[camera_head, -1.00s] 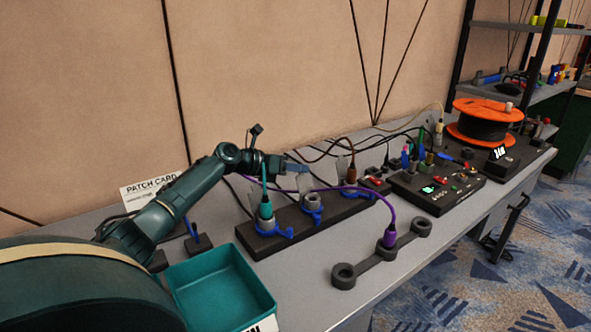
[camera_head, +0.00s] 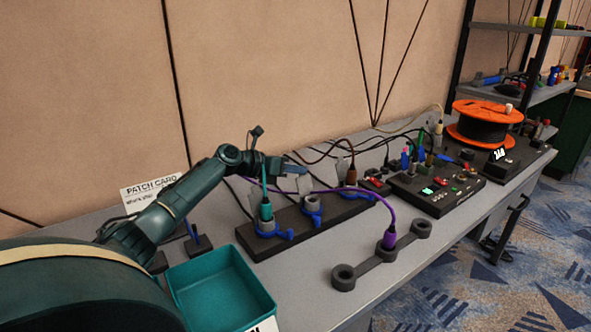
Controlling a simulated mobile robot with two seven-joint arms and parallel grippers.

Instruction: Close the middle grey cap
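A long black socket block (camera_head: 330,222) lies on the table with three grey sockets, each with a grey flip cap standing up. The middle socket (camera_head: 312,204) is empty, and its grey cap (camera_head: 304,184) stands open behind it. A teal plug (camera_head: 266,208) sits in the left socket and a brown plug (camera_head: 351,174) in the right one. Blue levers show at the sockets' front. My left gripper (camera_head: 298,168) is just above and behind the middle cap; a blue-grey finger points right. Whether its fingers are apart is too small to tell. My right gripper is not in view.
A purple plug (camera_head: 389,240) stands in a dark three-ring holder in front, its cable arching over the block. A teal tray (camera_head: 222,285) sits front left. A black control box (camera_head: 437,190) and orange spool (camera_head: 482,122) are at right.

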